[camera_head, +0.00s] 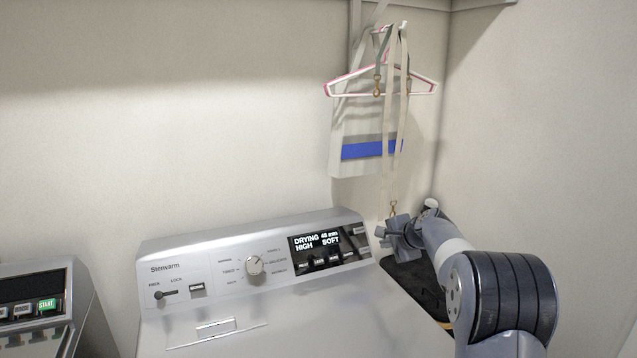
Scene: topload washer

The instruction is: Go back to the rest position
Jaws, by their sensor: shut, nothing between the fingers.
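My gripper (386,232) is at the right end of the washer's control panel, in front of the back wall. It is shut, with nothing seen held in it. My arm reaches in from the lower right. The silver washer (270,318) stands below and to the left of the gripper. Its panel has a dial (254,265), a lit display (325,242) reading drying, high and soft, and a slider (166,295) at the left. Whether the gripper touches the panel edge or the hanging strap above it, I cannot tell.
A pink-and-white hanger (425,86), a bag with a blue stripe (362,150) and beige straps (388,150) hang on the wall above the gripper. A second machine (45,290) stands at the left. A dark object (412,285) lies behind my arm near the right wall.

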